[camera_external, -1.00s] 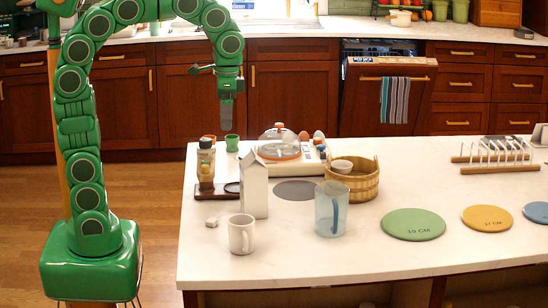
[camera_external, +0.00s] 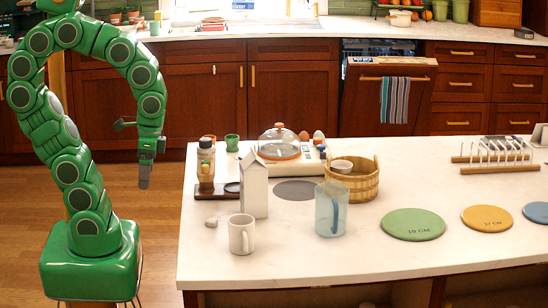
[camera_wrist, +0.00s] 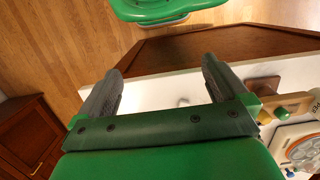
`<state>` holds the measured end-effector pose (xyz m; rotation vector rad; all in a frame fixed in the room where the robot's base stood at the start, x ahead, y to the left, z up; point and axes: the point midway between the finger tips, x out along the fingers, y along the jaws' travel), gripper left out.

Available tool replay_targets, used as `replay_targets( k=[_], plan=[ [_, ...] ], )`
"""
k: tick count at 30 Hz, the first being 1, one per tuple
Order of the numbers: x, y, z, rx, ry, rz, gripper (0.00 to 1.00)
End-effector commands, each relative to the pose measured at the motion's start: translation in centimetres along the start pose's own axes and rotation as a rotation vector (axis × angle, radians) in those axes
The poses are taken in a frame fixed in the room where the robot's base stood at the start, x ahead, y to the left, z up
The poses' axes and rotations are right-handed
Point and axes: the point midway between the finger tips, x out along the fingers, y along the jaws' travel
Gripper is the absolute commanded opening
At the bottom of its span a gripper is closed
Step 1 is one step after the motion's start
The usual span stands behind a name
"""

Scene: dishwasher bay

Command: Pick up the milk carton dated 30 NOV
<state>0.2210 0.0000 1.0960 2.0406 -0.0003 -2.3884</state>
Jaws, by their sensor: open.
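A white gable-top milk carton (camera_external: 254,190) stands upright on the island counter in the external view, left of centre. No date can be read on the side that shows. The carton cannot be made out in the wrist view. My gripper (camera_external: 144,178) points down, left of the island and clear of the carton. The wrist view shows its two grey fingers (camera_wrist: 160,68) spread apart with nothing held between them.
A white mug (camera_external: 241,234) and a clear blue pitcher (camera_external: 330,212) stand near the carton. Behind it are a bottle (camera_external: 206,162), a domed egg cooker (camera_external: 281,146) and a wooden basket (camera_external: 360,183). The island's left edge (camera_external: 184,215) lies between my gripper and the carton.

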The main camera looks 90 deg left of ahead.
Motion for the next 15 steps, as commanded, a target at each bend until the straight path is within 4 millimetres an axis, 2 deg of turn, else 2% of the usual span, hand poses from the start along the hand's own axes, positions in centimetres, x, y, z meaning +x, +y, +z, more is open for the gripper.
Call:
replay_targets(
  k=[15],
  plan=[
    [-0.04, 0.05, -0.18, -0.008, -0.001, 0.006, 1.0]
  ],
)
